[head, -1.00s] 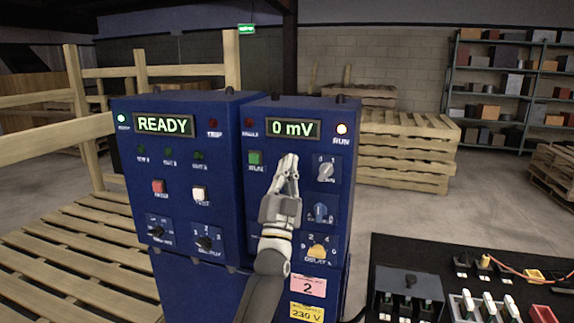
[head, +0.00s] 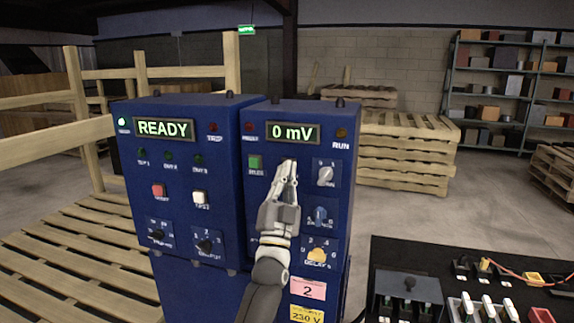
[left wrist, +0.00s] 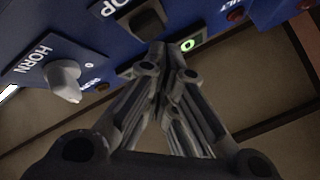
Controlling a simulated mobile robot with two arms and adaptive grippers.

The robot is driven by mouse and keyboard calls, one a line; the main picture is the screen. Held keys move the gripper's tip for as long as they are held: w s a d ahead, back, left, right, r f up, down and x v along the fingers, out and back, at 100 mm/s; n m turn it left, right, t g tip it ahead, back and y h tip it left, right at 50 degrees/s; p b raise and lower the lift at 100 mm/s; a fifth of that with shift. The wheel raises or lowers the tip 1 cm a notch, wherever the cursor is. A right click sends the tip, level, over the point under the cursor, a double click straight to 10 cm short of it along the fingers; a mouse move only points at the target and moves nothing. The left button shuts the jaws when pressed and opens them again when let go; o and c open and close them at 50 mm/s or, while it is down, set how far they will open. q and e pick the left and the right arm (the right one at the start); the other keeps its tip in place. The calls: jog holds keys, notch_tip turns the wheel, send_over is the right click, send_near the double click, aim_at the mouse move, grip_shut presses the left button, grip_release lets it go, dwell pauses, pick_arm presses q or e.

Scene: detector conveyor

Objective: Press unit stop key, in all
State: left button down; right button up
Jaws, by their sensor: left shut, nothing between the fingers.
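The right-hand blue unit (head: 340,225) shows "0 mV" on its display (head: 292,132). Its RUN lamp (head: 341,133) is dark. My left gripper (head: 290,167) is shut and empty, with its fingertips up at the panel below the display. In the left wrist view, a dark square key (left wrist: 147,20) has a label ending in "OP", partly cut off or hidden. The fingertips (left wrist: 158,52) are right by this key; I cannot tell whether they touch it. The fingers hide this key in the head view. The green run key (head: 255,162) is left of the fingers. My right gripper is not in view.
The left unit (head: 175,215) reads READY, with a red key (head: 158,190) and a white key (head: 200,197). The HORN knob (left wrist: 62,80) is close beside the fingers. A black table (head: 400,250) with parts stands at lower right.

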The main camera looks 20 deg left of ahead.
pick_arm(q)
jog(key=shift+s, duration=0.2)
jog(key=s+p, duration=0.3)
jog(key=s, duration=0.2)
dwell(0.4)
jog(key=shift+w+f, duration=0.1)
dwell(0.4)
